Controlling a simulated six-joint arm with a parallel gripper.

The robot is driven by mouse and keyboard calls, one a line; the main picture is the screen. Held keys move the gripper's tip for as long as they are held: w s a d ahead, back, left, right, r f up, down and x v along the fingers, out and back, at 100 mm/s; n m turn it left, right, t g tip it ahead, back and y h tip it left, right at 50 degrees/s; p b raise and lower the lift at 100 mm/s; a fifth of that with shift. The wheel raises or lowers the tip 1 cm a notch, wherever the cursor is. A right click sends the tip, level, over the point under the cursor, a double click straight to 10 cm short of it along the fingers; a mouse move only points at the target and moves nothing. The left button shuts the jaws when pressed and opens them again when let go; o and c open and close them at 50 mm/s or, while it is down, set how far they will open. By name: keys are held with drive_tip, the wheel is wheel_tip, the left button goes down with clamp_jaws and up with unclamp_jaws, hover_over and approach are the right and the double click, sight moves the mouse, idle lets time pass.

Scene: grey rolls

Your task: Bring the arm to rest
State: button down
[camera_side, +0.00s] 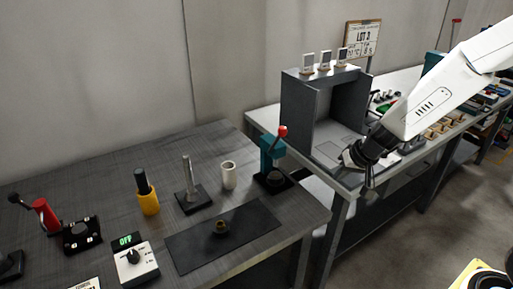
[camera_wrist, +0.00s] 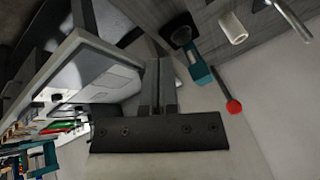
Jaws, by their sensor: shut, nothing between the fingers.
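My gripper (camera_side: 367,178) hangs at the lower end of the white arm in the side view, pointing down, near the front edge of the far bench and in front of the grey open-fronted box. In the wrist view my gripper (camera_wrist: 158,66) shows its two dark fingers side by side, closed together with nothing between them. It touches no object that I can make out. How far it is above the bench edge is hard to tell.
The grey box (camera_side: 295,119) stands on the far bench (camera_side: 258,116). A teal press (camera_side: 268,158) with a red knob stands at the near table's right corner. The near table (camera_side: 95,180) holds a white cylinder (camera_side: 229,176), spindle stand (camera_side: 191,190), yellow holder (camera_side: 148,203) and black mat (camera_side: 188,254).

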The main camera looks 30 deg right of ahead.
drive_tip(key=s+a+n+g, duration=0.1)
drive_tip(key=s+a+n, duration=0.1)
drive_tip(key=s, duration=0.4)
drive_tip(key=s+a+r+n+g+h, duration=0.1)
drive_tip(key=s+n, duration=0.2)
drive_tip(key=s, duration=0.4)
drive_tip(key=shift+a+r+g, duration=0.25)
drive_tip(key=shift+a+g, duration=0.05)
drive_tip(key=shift+a, duration=0.1)
